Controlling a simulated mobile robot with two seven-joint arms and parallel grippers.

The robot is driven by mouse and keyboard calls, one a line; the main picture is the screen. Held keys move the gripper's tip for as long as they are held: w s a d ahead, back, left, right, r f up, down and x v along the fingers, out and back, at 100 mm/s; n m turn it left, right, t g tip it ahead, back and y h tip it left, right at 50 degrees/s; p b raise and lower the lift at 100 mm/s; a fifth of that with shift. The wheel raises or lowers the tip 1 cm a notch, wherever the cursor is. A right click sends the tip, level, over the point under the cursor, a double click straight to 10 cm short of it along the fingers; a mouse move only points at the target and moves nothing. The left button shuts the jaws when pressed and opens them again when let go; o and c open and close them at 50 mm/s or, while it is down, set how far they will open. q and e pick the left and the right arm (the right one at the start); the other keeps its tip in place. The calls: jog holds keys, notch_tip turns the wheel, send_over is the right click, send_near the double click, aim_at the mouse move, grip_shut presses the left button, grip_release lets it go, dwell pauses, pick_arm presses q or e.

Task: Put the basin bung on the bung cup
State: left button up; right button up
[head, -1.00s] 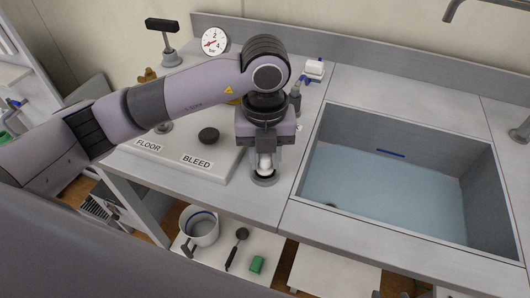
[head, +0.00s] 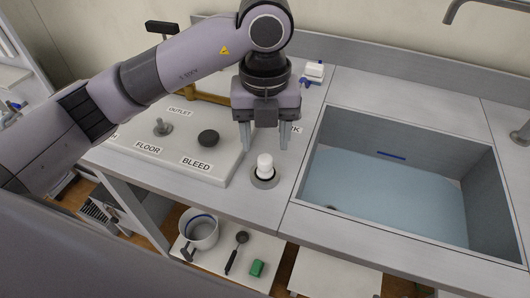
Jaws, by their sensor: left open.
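The white bung (head: 264,163) stands upright in the grey bung cup (head: 264,178) on the counter, left of the basin. My left gripper (head: 264,146) is above and behind the bung, with its two fingers spread apart and empty. The fingers are clear of the bung. The basin (head: 385,195) holds bluish water, and a small dark spot shows at its lower left floor. My right gripper is not in the picture.
A valve panel (head: 168,150) with labels FLOOR and BLEED and a black knob (head: 208,138) lies left of the cup. A tap (head: 460,10) is at top right. A lower shelf holds a pot (head: 201,230), a ladle (head: 237,250) and a green block (head: 257,268).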

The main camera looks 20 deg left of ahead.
aim_at(265, 158)
pick_arm(q)
notch_tip(265, 158, up, 6)
dwell(0.4)
dwell(0.4)
